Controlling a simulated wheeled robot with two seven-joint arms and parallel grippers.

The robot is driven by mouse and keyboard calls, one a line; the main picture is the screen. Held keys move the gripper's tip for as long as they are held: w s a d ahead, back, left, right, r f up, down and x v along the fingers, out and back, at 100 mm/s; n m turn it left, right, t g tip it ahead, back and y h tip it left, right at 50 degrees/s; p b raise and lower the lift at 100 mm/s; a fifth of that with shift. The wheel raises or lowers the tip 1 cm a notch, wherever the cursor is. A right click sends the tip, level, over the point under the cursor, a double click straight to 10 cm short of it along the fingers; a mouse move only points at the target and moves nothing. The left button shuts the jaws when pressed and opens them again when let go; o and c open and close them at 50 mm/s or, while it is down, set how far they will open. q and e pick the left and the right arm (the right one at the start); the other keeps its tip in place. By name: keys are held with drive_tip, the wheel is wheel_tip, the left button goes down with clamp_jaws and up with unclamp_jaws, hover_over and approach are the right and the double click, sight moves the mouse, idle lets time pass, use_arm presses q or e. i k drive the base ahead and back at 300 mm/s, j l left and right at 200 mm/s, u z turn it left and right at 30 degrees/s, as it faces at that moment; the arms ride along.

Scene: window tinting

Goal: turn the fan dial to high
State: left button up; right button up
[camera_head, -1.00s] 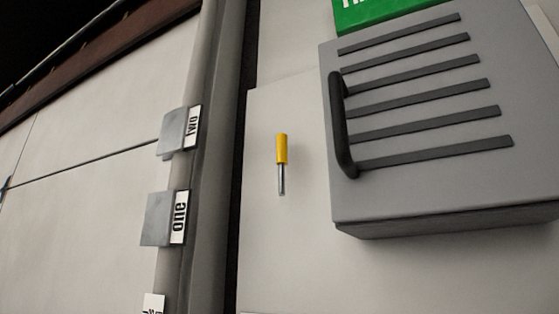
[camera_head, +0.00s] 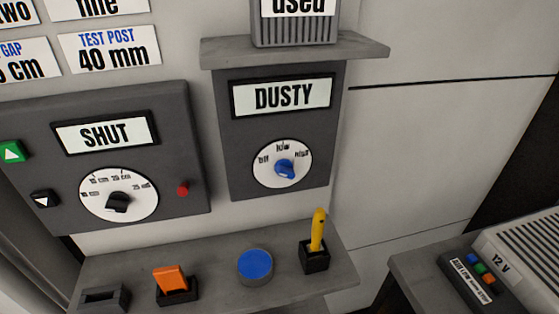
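The fan dial is a blue knob (camera_head: 285,170) on a round white face (camera_head: 263,177), under a display reading "DUSTY" (camera_head: 282,96) on a dark grey panel (camera_head: 235,183). Small labels on the face seem to read off at the left, low at the top and high at the right. The knob's pointer is too small to read with certainty. Neither of my grippers is in view.
At left, a panel with a "SHUT" display (camera_head: 105,133) carries a black knob (camera_head: 118,203) and a red button (camera_head: 183,189). A ledge (camera_head: 370,48) juts out above the fan panel.

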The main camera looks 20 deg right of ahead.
sight(284, 168)
drive_tip(key=i+j+z, duration=0.15)
drive_tip(key=j+z, duration=0.25)
drive_tip(key=i+j+z, duration=0.1)
drive_tip(key=j+z, duration=0.3)
